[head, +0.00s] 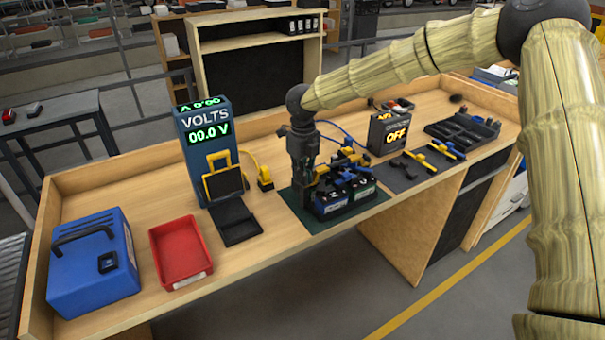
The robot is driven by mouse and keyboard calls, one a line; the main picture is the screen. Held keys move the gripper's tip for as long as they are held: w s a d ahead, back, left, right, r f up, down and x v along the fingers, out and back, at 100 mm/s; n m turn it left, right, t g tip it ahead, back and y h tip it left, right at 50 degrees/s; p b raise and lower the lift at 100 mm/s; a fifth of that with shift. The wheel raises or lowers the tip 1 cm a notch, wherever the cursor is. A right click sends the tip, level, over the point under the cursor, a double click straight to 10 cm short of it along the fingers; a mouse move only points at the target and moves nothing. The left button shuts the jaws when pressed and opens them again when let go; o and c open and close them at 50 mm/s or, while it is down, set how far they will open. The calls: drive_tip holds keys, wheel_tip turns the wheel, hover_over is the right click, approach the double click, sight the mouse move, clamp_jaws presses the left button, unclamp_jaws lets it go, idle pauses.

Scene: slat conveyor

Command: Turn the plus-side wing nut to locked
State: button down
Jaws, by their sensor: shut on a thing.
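A dark battery unit (333,206) with blue and green labels stands on the green mat (313,226) near the bench's front edge. Yellow, blue and black parts crowd its top. My gripper (305,192) points down at the left end of the battery unit, low and close against it. It is shut on a small part there, which appears to be the wing nut. The nut is hidden by the jaws, so its angle and which side it belongs to cannot be told.
A VOLTS meter (205,135) reading 00.0 V stands left. A blue box (93,262) and red tray (181,252) stand farther left. Cables run behind the battery unit.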

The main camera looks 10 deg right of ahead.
drive_tip(key=shift+m, duration=1)
drive_tip(key=c, duration=1.9)
unclamp_jaws()
drive_tip(key=shift+d, duration=0.1)
drive_tip(key=shift+r, duration=0.1)
wheel_tip(320, 180, up, 12)
